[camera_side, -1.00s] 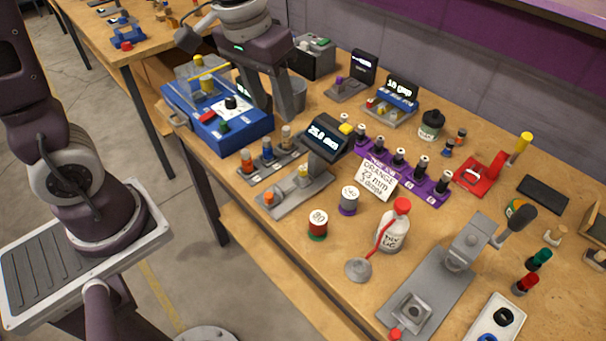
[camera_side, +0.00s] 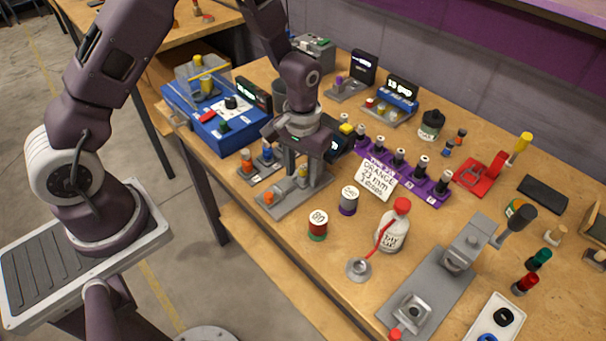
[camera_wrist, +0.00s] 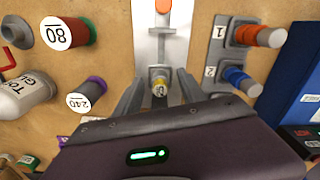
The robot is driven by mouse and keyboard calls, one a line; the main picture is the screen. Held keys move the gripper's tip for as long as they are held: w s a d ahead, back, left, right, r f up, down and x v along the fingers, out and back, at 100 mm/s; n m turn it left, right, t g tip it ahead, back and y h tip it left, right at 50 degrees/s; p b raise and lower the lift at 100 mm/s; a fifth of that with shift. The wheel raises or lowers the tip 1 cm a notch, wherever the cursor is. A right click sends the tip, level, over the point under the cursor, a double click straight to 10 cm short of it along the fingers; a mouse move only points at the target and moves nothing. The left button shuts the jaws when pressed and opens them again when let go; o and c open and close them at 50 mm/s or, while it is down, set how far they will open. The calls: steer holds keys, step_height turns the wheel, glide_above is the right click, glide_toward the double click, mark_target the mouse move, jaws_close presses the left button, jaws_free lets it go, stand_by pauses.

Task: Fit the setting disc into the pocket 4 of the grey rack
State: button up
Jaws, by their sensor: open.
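My gripper (camera_wrist: 158,98) is open above the grey measuring stand, its fingers apart on either side of a small grey piece with a yellow top (camera_wrist: 159,84). This piece sits on the stand (camera_side: 290,205); it may be the setting disc, but I cannot be sure. In the side view my gripper (camera_side: 302,168) partly covers the stand. The grey rack (camera_side: 262,174) is just left of it. In the wrist view the rack (camera_wrist: 226,50) shows an orange piece (camera_wrist: 262,36) at label 1 and a blue piece (camera_wrist: 242,81) at label 2. Pocket 4 is hidden.
Spools marked 80 (camera_side: 317,225) and 240 (camera_side: 348,200), plus a white glue bottle (camera_side: 393,232), stand right of the stand. A purple rack (camera_side: 405,172) with a card (camera_side: 374,178) is behind them. A blue box (camera_side: 215,120) is at the left.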

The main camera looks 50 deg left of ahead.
jaws_close()
